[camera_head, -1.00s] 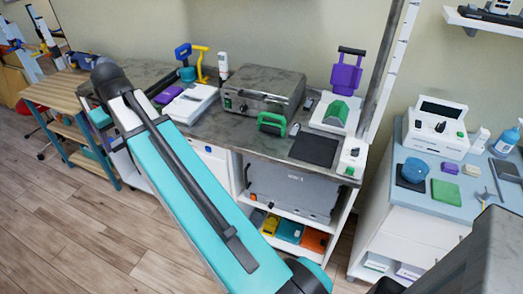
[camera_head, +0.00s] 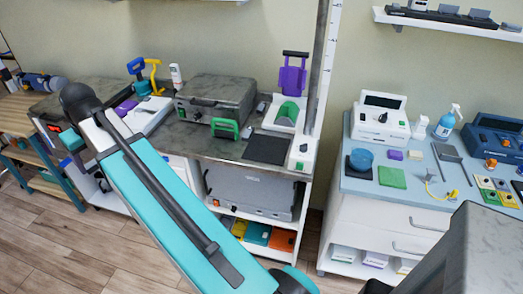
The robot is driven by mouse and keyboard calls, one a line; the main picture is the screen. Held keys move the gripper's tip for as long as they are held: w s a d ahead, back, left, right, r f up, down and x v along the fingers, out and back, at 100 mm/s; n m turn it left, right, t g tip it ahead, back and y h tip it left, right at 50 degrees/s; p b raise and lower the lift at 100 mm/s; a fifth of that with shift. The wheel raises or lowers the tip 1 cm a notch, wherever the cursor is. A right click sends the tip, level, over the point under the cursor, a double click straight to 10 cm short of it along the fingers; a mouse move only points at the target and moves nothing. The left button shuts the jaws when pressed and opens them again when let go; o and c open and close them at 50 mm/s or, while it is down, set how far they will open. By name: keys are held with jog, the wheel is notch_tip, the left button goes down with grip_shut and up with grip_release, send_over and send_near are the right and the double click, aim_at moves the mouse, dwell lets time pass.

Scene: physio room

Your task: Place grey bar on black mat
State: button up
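A black mat (camera_head: 267,148) lies flat and bare on the dark counter (camera_head: 222,147), in front of a white device with a green and purple part. A smaller dark square (camera_head: 351,172) lies under a blue bowl on the light blue table. A flat grey piece (camera_head: 446,152) with a thin grey strip at its right lies on that table; it may be the grey bar, but I cannot tell for sure. My teal and black arm (camera_head: 165,205) crosses the left and middle of the view. My gripper does not show.
The light blue table (camera_head: 412,182) also holds a green square (camera_head: 392,178), a white device (camera_head: 380,118), a spray bottle (camera_head: 446,122) and a yellow-ended tool (camera_head: 440,190). A grey case (camera_head: 215,101) stands on the counter. A vertical pole (camera_head: 318,70) rises between counter and table.

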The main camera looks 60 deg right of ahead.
jog(key=shift+s+a, duration=0.1)
jog(key=shift+a, duration=0.1)
jog(key=s+d+f+b, duration=0.3)
jog(key=s+d+b, duration=0.1)
jog(key=s+d, duration=0.6)
jog(key=s+d+f+b, duration=0.4)
jog(key=s+d+b, duration=0.1)
jog(key=s+d, duration=0.6)
jog(key=s+d+f+m+b, duration=0.1)
jog(key=s+d+f+b, duration=0.3)
jog(key=s+d, duration=0.6)
jog(key=d, duration=0.4)
jog(key=shift+s, duration=0.15)
jog(key=shift+d+r+p, duration=0.25)
jog(key=shift+d+p, duration=0.15)
jog(key=shift+p, duration=0.9)
jog(key=shift+d+p, duration=0.3)
jog(key=shift+p, duration=0.75)
jog(key=d+p, duration=0.1)
jog(key=p, duration=0.3)
jog(key=shift+d+f+p, duration=0.1)
jog(key=shift+f+p, duration=0.1)
jog(key=shift+p, duration=0.1)
jog(key=p, duration=0.4)
send_over(269, 149)
jog(key=shift+f, duration=0.7)
